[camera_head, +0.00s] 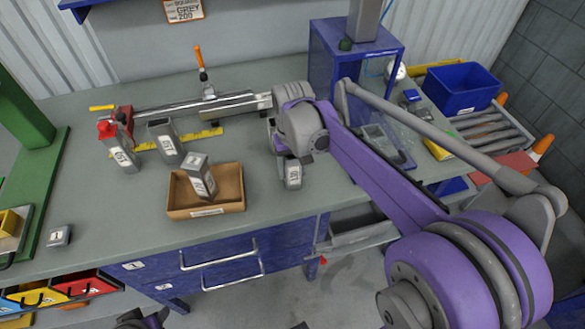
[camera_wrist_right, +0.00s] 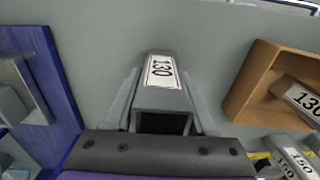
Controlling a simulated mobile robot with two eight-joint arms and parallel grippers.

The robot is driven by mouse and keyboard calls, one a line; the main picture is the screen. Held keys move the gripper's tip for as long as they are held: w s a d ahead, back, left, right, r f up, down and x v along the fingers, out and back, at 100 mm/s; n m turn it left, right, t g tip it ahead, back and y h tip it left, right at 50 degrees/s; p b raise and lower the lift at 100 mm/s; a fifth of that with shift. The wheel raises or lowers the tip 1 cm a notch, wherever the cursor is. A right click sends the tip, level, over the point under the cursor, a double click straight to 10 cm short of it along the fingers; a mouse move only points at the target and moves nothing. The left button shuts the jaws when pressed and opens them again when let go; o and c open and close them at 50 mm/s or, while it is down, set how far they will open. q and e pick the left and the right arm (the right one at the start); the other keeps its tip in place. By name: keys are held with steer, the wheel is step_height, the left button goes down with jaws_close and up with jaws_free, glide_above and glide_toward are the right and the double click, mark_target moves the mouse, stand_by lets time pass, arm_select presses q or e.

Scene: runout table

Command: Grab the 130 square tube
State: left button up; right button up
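A grey square tube (camera_wrist_right: 165,98) with a white label reading 130 lies between the fingers of my right gripper (camera_wrist_right: 165,85) in the wrist view. The fingers sit close along both its sides, and its open end faces the camera. In the head view my right gripper (camera_head: 286,150) is over the grey table, with the labelled tube (camera_head: 292,174) upright below it. Whether the tube's lower end touches the table I cannot tell. Another tube (camera_head: 199,178) leans in a cardboard box; its label in the wrist view (camera_wrist_right: 300,100) also seems to read 130. My left gripper's fingers do not show.
The cardboard box (camera_head: 217,207) stands left of my right gripper. Two more tubes, one front (camera_head: 122,154) and one behind (camera_head: 165,140), stand near a metal rail with a yellow scale (camera_head: 185,139). A blue stand (camera_head: 330,65) is behind right. The table's front edge is close.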

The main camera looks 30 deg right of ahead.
jaws_close()
